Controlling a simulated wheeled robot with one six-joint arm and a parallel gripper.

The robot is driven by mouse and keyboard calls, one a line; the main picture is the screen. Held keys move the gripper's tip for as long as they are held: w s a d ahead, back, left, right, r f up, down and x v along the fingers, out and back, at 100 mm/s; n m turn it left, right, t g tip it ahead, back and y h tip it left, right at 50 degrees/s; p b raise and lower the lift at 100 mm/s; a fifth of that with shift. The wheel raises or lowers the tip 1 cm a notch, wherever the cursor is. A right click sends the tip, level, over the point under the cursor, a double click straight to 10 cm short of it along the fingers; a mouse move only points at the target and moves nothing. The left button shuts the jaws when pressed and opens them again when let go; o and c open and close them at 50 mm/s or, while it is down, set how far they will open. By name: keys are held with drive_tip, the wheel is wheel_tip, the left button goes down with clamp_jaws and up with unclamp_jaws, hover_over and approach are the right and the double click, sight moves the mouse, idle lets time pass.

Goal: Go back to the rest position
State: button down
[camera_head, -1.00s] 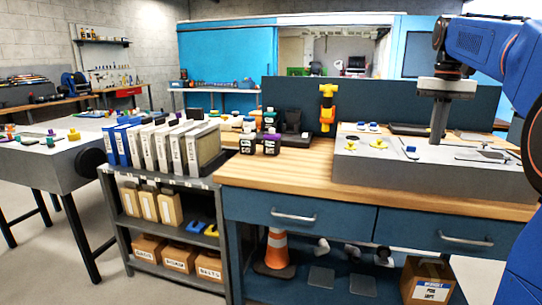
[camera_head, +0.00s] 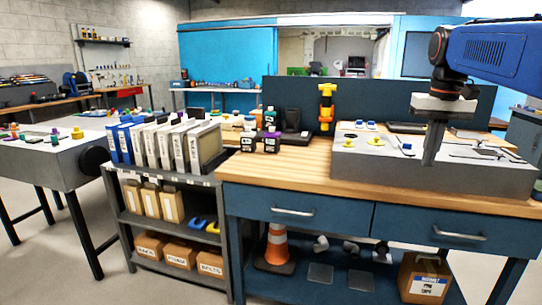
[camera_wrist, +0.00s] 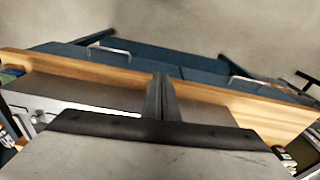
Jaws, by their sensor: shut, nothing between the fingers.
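My gripper (camera_head: 430,158) hangs down over the grey raised block (camera_head: 350,160) on the right part of the wooden-topped bench. Its fingers are together with nothing between them. The fingertips appear in front of the block's top; the exact gap to the surface cannot be told. In the wrist view my gripper (camera_wrist: 160,82) shows as closed dark fingers, with the bench's wooden edge and blue drawers beyond.
Small blue and yellow pieces, including a yellow knob (camera_head: 376,139), sit on the block. Dark bottles (camera_head: 271,143) and a yellow-orange tool (camera_head: 326,108) stand left of it. A shelf cart (camera_head: 170,210) with binders adjoins the bench. The wooden top (camera_head: 290,170) has free room.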

drive_tip(key=s+a+f+t, duration=0.1)
drive_tip(key=s+a+f, duration=0.2)
drive_tip(key=s+f, duration=0.5)
drive_tip(key=s+a+f+n+t, duration=0.1)
drive_tip(key=s+a+f, duration=0.3)
drive_tip(key=s+f, duration=0.4)
drive_tip(key=s+a+f+n+t, duration=0.1)
drive_tip(key=s+a+f, duration=0.2)
drive_tip(key=s+f, duration=0.5)
drive_tip(key=shift+a+f+t, duration=0.3)
drive_tip(key=shift+f+t, duration=0.1)
drive_tip(key=shift+f, duration=0.35)
